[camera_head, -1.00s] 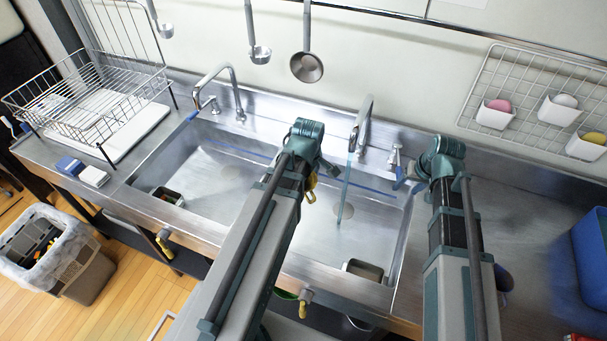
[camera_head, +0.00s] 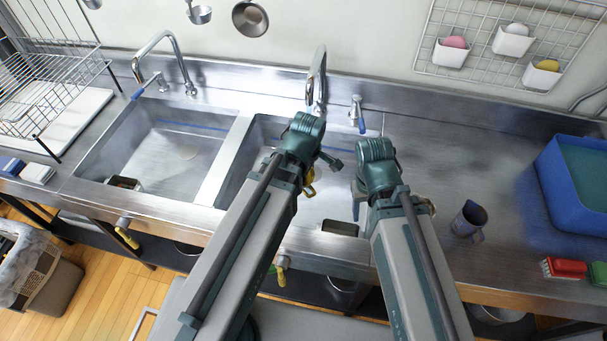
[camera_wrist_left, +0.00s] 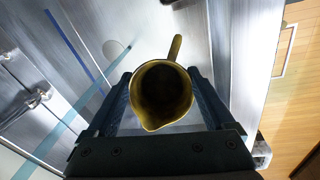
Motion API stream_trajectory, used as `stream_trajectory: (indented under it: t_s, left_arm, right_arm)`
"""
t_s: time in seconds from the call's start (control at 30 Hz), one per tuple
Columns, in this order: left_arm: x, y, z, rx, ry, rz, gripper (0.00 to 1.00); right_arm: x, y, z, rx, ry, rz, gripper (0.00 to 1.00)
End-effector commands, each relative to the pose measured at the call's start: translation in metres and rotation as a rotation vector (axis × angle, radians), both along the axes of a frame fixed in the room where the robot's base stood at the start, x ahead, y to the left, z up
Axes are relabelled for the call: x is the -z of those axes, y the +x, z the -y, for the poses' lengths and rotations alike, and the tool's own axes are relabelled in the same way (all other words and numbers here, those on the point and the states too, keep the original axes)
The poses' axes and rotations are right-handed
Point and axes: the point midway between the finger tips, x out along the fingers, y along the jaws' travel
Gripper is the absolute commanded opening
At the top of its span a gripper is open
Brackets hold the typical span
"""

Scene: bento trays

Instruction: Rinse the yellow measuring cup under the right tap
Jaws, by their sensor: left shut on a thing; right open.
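The yellow measuring cup (camera_wrist_left: 162,95) is in my left gripper (camera_wrist_left: 158,84), its dark opening facing the left wrist camera and its handle pointing up in that view. In the head view only a bit of the cup (camera_head: 309,187) shows beside my left gripper (camera_head: 320,172), over the right basin. The right tap (camera_head: 319,78) stands behind, its spout just beyond my left wrist. A pale blue water stream (camera_wrist_left: 62,133) shows left of the cup in the wrist view, apart from it. The blue-tipped tap handle (camera_head: 358,115) is behind my right gripper (camera_head: 357,193), which is partly hidden by its wrist.
The left basin (camera_head: 160,160) has its own tap (camera_head: 160,50). A dark jug (camera_head: 469,217), a blue tub (camera_head: 570,200) and red and green sponges (camera_head: 564,268) stand on the right counter. A wire rack (camera_head: 45,80) is at left. The counter behind the jug is clear.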

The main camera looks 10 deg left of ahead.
Motion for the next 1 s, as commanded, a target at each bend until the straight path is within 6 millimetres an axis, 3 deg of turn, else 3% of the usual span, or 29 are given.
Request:
stream_trajectory:
  t_s: [0.37, 1.0]
  left_arm:
    - [0.005, 0.023, -0.004, 0.001, 0.000, 0.000, 0.33]
    - [0.017, 0.081, -0.016, 0.000, 0.000, 0.000, 0.33]
  right_arm:
    - [0.005, 0.000, 0.000, 0.000, 0.001, 0.001, 0.57]
    - [0.017, 0.000, 0.000, 0.000, 0.001, 0.001, 0.57]
